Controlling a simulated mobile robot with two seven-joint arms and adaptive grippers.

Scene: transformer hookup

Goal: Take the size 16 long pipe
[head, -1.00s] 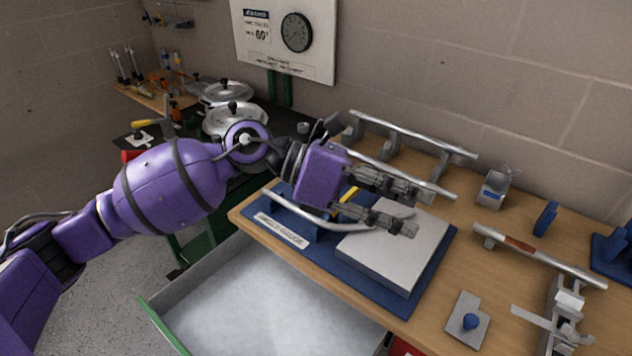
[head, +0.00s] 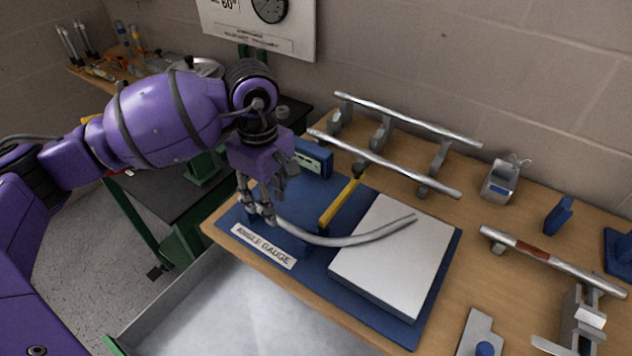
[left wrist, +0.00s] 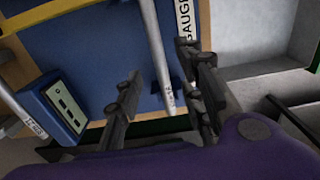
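A long, bent grey pipe (head: 345,240) runs over the blue angle gauge base and the pale block. My left gripper (head: 258,207) points down at its left end. In the left wrist view this pipe (left wrist: 155,42) shows between the two open, parted fingers (left wrist: 160,70), with small marking near its end that I cannot read. Two straight long pipes lie on the rear rack, a front one (head: 385,164) and a back one (head: 410,120). A marked pipe end (left wrist: 14,117) shows at the left of the wrist view. I cannot tell which pipe is size 16. My right gripper is out of view.
The angle gauge (head: 440,270) has a yellow arm (head: 341,201) and a pale block (head: 390,265). A pipe with a brown band (head: 555,260) lies at the right. An open drawer (head: 240,310) is below the bench. A blue box with a display (head: 313,157) stands behind my gripper.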

